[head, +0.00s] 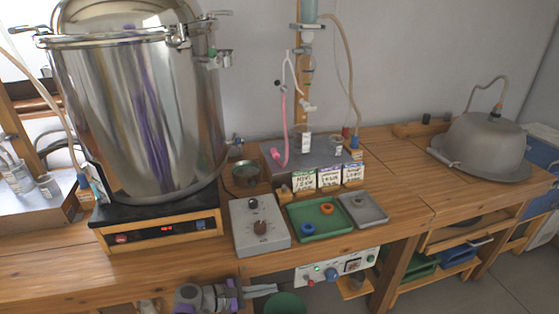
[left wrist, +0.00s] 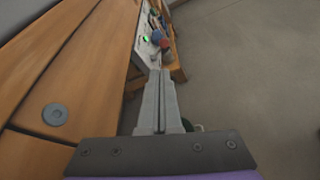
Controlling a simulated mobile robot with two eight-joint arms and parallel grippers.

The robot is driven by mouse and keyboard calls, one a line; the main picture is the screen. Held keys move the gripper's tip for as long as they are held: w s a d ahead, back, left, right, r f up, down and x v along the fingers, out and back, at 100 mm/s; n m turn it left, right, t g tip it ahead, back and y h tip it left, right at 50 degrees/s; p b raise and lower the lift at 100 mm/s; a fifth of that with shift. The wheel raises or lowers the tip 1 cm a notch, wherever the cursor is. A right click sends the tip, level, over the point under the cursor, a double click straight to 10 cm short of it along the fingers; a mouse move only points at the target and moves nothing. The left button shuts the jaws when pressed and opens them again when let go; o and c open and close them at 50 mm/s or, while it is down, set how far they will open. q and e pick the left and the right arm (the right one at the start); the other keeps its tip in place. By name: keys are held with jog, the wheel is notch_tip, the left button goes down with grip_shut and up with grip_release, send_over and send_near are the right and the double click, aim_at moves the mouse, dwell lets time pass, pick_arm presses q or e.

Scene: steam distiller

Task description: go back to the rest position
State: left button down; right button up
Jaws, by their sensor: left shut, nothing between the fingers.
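My left gripper (head: 274,287) is low at the bottom of the head view, in front of the bench edge and below the grey control box. Its fingers point right and are closed together with nothing between them. In the left wrist view the shut fingers (left wrist: 160,76) point toward a white panel (left wrist: 148,38) with a green light and a blue knob. Nothing touches the fingertips that I can see. My right gripper is in neither view.
A large steel vessel (head: 150,110) stands on a heater (head: 160,232) at the left of the wooden bench. A control box (head: 260,226), a green tray (head: 320,218) and a grey dome (head: 484,140) are on the bench. The grey floor (left wrist: 245,80) beside the bench is clear.

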pick_arm(q)
jog(key=s+a+r+m+g+y, duration=0.1)
jog(key=s+a+m+y, duration=0.4)
jog(key=s, duration=0.4)
jog(key=s+a+r+m+y, duration=0.1)
jog(key=s+a+m+y, duration=0.25)
jog(key=s+m, duration=0.5)
jog(key=s+a+r+m+g+y, duration=0.15)
jog(key=s+a+m+y, duration=0.3)
jog(key=s, duration=0.55)
notch_tip(320, 180, up, 24)
jog(key=t+p, duration=0.2)
jog(key=p, duration=1.8)
jog(key=shift+w+d+p, duration=0.15)
jog(key=shift+w+p, duration=0.25)
jog(key=shift+w, duration=0.05)
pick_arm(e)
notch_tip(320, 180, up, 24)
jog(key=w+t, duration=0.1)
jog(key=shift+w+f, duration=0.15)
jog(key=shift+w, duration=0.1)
pick_arm(q)
jog(key=shift+s, duration=0.15)
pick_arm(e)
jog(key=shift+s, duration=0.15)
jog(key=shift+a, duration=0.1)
